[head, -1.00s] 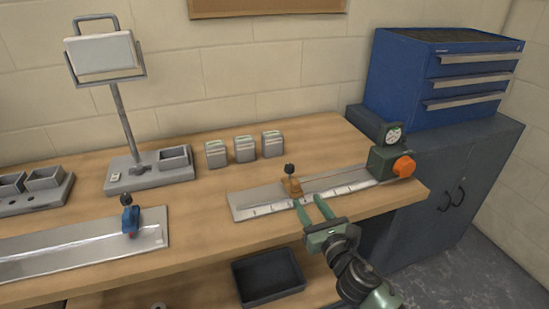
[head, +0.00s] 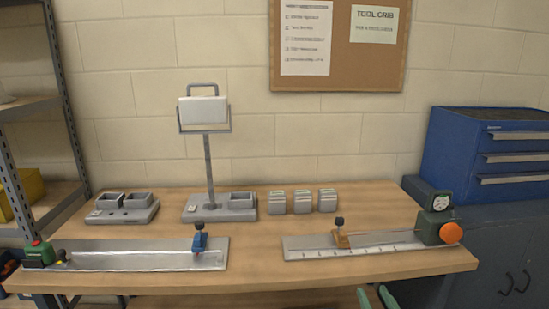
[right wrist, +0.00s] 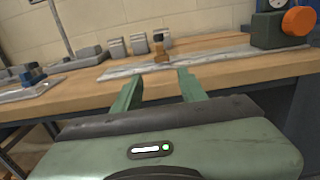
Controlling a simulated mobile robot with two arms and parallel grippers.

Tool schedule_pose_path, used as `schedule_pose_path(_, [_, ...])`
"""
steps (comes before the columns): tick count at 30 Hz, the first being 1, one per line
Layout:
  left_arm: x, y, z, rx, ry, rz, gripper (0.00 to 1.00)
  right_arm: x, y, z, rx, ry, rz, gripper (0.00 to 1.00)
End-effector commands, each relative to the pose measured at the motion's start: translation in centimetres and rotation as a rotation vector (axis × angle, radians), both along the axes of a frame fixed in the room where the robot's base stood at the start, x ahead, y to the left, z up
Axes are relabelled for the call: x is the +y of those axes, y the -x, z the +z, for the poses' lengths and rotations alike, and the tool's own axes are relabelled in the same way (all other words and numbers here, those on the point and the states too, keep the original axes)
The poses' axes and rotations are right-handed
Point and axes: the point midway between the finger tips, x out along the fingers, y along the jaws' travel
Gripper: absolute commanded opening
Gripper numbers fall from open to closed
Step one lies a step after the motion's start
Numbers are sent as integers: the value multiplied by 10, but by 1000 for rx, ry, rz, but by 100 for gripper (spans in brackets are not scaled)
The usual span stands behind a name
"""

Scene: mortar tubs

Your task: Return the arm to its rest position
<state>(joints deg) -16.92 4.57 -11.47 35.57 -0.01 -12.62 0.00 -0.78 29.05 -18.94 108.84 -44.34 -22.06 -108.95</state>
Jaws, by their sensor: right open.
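My right gripper (head: 375,297) shows only as green fingertips at the bottom edge of the head view, in front of and below the workbench's front edge. In the right wrist view its two green fingers (right wrist: 158,88) stand apart with nothing between them. They point toward the bench edge, with the right measuring rail (right wrist: 200,58) and its orange-brown slider (right wrist: 161,52) beyond the tips. The rest of the right arm is out of the head view. My left gripper is in neither view.
The wooden workbench (head: 375,208) bears the right rail (head: 300,247) with its orange knob (head: 450,233), a left rail (head: 130,257), a lamp stand (head: 222,208) and three small grey blocks (head: 302,202). A blue drawer cabinet (head: 480,160) stands at the right.

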Motion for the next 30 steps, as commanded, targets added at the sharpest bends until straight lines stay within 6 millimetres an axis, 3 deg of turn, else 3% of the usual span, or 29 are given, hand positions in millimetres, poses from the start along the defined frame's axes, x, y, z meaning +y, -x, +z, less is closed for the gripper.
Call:
schedule_pose_path(11, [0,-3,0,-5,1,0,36,-15,2,-67,142,-216,-52,42])
schedule_pose_path(17, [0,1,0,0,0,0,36,-26,12,-129,263,-420,-120,42])
schedule_pose_path(23, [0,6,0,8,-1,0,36,-40,42,-223,429,-737,-266,42])
schedule_pose_path(26, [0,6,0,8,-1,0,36,-47,76,-290,533,-966,-405,42])
schedule_pose_path(30, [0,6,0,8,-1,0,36,-51,140,-377,640,-1295,-648,42])
